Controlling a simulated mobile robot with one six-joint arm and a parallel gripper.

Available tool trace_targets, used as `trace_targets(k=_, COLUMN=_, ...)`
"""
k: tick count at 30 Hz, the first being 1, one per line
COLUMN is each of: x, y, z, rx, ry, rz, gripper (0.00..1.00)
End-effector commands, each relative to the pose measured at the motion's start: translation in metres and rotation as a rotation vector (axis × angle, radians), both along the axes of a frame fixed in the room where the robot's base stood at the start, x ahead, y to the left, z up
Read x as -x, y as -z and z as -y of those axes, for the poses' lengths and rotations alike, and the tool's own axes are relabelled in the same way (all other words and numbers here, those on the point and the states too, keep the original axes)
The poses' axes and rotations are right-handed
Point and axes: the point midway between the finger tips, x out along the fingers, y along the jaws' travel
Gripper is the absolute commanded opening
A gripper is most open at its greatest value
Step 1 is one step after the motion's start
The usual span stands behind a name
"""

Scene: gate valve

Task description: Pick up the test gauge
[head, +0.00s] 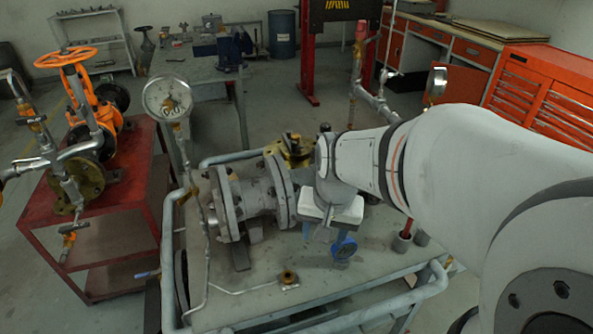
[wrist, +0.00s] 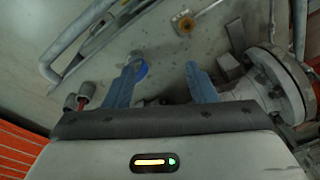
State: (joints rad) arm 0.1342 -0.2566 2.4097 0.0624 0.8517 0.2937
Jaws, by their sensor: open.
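A small round blue gauge (head: 344,248), which looks like the test gauge, is at the tabletop just beyond my gripper. In the wrist view the blue gauge (wrist: 141,69) shows beside the tip of the left finger, partly hidden by it. My gripper (head: 325,232) points down over the bench, right of the grey flanged valve (head: 250,195). In the wrist view my gripper (wrist: 162,72) has its two fingers wide apart, with only bare tabletop between them. I cannot tell whether the left finger touches the gauge.
A large dial gauge (head: 167,98) stands on a thin pipe left of the valve. A pipe rail (head: 340,322) edges the bench, and a brass fitting (head: 288,278) lies near its front. Small cups with a red-handled tool (head: 404,240) stand to the right.

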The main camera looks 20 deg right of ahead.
Motion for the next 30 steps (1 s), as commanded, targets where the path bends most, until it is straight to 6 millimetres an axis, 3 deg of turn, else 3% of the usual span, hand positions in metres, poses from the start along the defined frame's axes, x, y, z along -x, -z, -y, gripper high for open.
trace_targets(k=6, x=-0.047, y=0.036, z=0.052, rx=-0.108, ry=0.549, rz=-0.122, gripper=0.51)
trace_targets(k=13, x=-0.069, y=0.075, z=0.093, rx=-0.171, ry=0.955, rz=-0.204, gripper=0.51)
trace_targets(k=19, x=-0.073, y=0.093, z=0.105, rx=-0.187, ry=1.076, rz=-0.228, gripper=0.51)
trace_targets(k=30, x=-0.073, y=0.136, z=0.096, rx=-0.187, ry=1.08, rz=-0.232, gripper=0.51)
